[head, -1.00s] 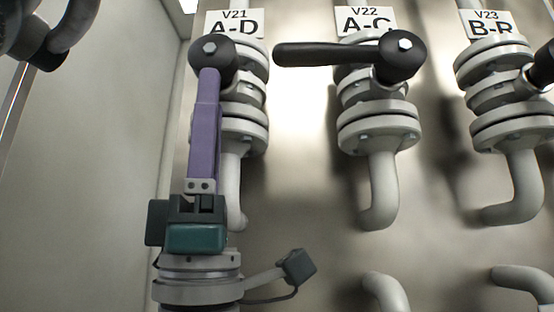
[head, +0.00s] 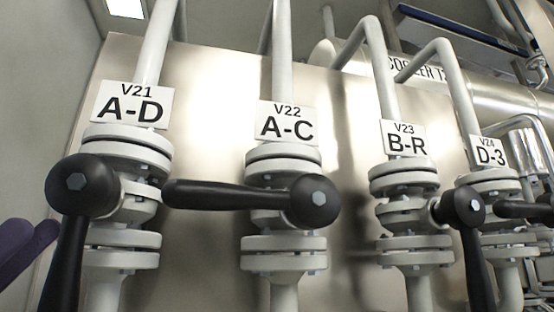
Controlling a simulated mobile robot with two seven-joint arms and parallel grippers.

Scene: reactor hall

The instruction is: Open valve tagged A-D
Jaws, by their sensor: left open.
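The valve under the V21 A-D tag (head: 130,104) has a black lever handle (head: 70,255) with a round hub on its left front. The handle points straight down, in line with the vertical pipe, and its lower end is cut off by the picture edge. My left gripper (head: 35,232) shows only as purple fingers at the left edge. My right gripper is not in view.
Valve V22 A-C (head: 284,122) beside it has its black handle (head: 235,195) lying crosswise, reaching left toward the A-D valve. Valve V23 B-R (head: 404,140) has its handle pointing down. Valve V24 D-3 (head: 489,152) is at the right. A metal panel (head: 210,110) stands behind.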

